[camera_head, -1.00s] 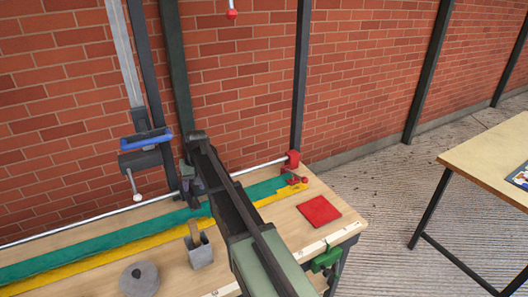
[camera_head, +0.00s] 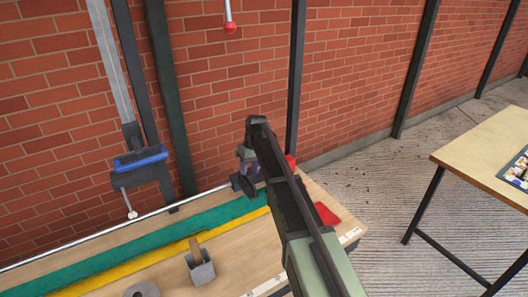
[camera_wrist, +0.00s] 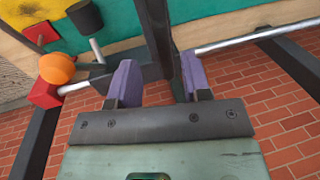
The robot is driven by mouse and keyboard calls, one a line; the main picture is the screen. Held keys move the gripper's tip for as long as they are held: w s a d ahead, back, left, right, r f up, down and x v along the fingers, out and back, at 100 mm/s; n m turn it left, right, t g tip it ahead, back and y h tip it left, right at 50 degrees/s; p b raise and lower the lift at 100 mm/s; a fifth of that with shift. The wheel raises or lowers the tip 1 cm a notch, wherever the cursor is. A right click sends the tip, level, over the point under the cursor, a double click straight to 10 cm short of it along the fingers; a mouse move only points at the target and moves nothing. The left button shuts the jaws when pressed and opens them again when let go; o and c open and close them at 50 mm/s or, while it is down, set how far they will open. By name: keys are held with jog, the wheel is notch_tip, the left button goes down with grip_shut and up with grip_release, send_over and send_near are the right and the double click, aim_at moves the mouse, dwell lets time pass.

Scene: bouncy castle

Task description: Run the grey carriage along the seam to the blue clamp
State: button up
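My gripper (camera_head: 250,165) is over the right part of the silver rail (camera_head: 100,230), at the end of the green cloth (camera_head: 130,244) and yellow cloth (camera_head: 190,245), whose meeting line is the seam. In the wrist view its purple pads (camera_wrist: 158,80) stand on either side of the dark grey carriage (camera_wrist: 143,73), which is mostly hidden in the head view. A dark knob on a silver stem (camera_wrist: 85,17) shows beside it. A clamp with a blue bar (camera_head: 140,160) is far to the left, by the wall. The red clamp (camera_wrist: 42,92), with an orange knob, is close by.
A grey box (camera_head: 201,272) and a round grey weight (camera_head: 142,290) are at the front of the bench. A red pad (camera_head: 327,213) lies at the right. Dark posts (camera_head: 168,90) stand behind the rail. Another table (camera_head: 490,150) is at the right.

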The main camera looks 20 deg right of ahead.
notch_tip(320, 180, up, 3)
jog(key=shift+d+r+p, duration=0.1)
jog(key=shift+p, duration=0.65)
